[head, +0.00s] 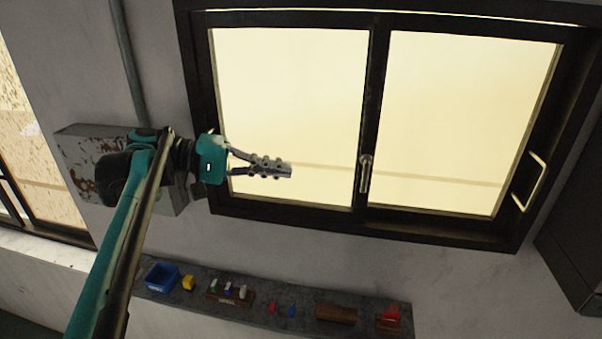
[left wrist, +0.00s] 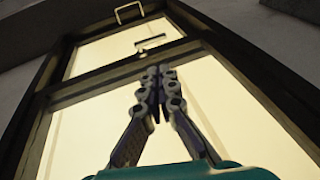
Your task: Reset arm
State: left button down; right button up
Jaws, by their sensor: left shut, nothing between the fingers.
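My left gripper (head: 284,168) is raised in front of the lower left part of a dark-framed window in the head view. It points to the right. Its fingers are closed together with nothing between them. In the left wrist view the same gripper (left wrist: 158,72) shows with its two fingers meeting, the bright window panes behind them. My left arm comes up from the bottom left of the head view. My right gripper is in neither view.
A sliding window (head: 370,212) with a latch (head: 365,174) and a handle (head: 530,182) fills the upper right. A rusty wall box (head: 85,150) is behind my arm. A narrow shelf (head: 370,308) below holds a blue bin (head: 161,278), a yellow item (head: 188,283) and several small objects.

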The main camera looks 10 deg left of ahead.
pick_arm(q)
jog(key=s+d+f+y+b, duration=0.1)
jog(key=s+f+y+b, duration=0.2)
jog(key=f, duration=0.7)
jog(key=s+d+f+y+b, duration=0.1)
jog(key=s+f+y+b, duration=0.3)
jog(key=f, duration=0.6)
jog(key=s+d+f+b, duration=0.2)
jog(key=f+b, duration=0.3)
jog(key=f, duration=0.5)
jog(key=s+a+f+t+y+b, duration=0.1)
jog(key=f+b, duration=0.3)
jog(key=f, duration=0.5)
jog(key=s+a+f+m+t+y+b, duration=0.1)
jog(key=s+a+f+y+b, duration=0.3)
jog(key=f, duration=0.5)
jog(key=s+a+f+m+t+y+b, duration=0.1)
jog(key=s+a+f+y+b, duration=0.1)
jog(key=f, duration=0.7)
jog(key=shift+s+a+y+b, duration=0.3)
jog(key=shift+y+b, duration=0.2)
jog(key=shift+b, duration=0.5)
